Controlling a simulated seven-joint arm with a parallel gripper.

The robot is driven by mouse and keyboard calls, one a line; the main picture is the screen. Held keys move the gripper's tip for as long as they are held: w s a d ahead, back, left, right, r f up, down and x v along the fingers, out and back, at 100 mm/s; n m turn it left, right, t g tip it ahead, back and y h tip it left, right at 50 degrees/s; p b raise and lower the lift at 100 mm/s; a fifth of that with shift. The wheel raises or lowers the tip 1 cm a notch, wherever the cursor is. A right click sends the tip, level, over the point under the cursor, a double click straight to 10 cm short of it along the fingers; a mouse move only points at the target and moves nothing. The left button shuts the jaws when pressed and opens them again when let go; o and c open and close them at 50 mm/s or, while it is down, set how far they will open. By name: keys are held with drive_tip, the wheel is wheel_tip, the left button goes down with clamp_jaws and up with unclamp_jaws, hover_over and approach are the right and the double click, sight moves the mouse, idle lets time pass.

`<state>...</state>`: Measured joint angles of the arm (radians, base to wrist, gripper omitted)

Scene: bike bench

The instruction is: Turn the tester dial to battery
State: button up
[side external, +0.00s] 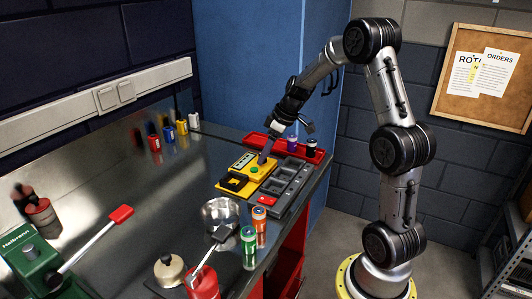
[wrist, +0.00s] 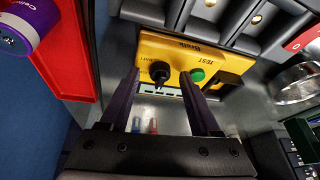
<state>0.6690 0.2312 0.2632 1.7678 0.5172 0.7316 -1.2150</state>
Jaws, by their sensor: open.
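In the wrist view the tester (wrist: 170,48) carries a black dial (wrist: 160,72) and a green button (wrist: 197,75). Printed labels show around the dial, but I cannot tell for sure which one its pointer faces. My gripper (wrist: 160,76) is open, with one fingertip on each side of the dial and no clear contact. In the side view my gripper (side external: 264,157) points down at the tester.
A grey compartment tray (side external: 286,184) adjoins the tester on the right. A red tray (side external: 268,142) with small cylinders lies behind. A metal bowl (side external: 220,213) and green and orange cylinders (side external: 248,238) stand in front. The bench's left middle is clear.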

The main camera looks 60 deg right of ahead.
clamp_jaws()
idle(0.3)
drive_tip(key=shift+a+m, duration=0.1)
drive_tip(key=shift+m, duration=0.2)
drive_tip(key=m, duration=0.1)
drive_tip(key=m+h, duration=0.1)
drive_tip(key=m, duration=0.1)
drive_tip(key=m+h, duration=0.1)
drive_tip(key=m, duration=0.1)
drive_tip(key=shift+a, duration=0.25)
drive_tip(key=m+h, duration=0.1)
drive_tip(key=m, duration=0.3)
drive_tip(key=m+h, duration=0.1)
drive_tip(key=m, duration=0.1)
drive_tip(key=shift+w+a+g+h, duration=0.15)
drive_tip(key=shift+a+g+h, duration=0.15)
drive_tip(key=shift+g, duration=0.1)
drive_tip(key=m, duration=0.2)
drive_tip(key=m+g+h, duration=0.1)
drive_tip(key=m, duration=0.1)
drive_tip(key=m+g, duration=0.1)
drive_tip(key=m, duration=0.1)
drive_tip(key=shift+w+a, duration=0.1)
drive_tip(key=shift+w, duration=0.15)
drive_tip(key=m+g, duration=0.1)
drive_tip(key=m, duration=0.1)
drive_tip(key=m+g, duration=0.1)
drive_tip(key=m, duration=0.2)
drive_tip(key=shift+w+m+h, duration=0.2)
drive_tip(key=shift+m+h, duration=0.1)
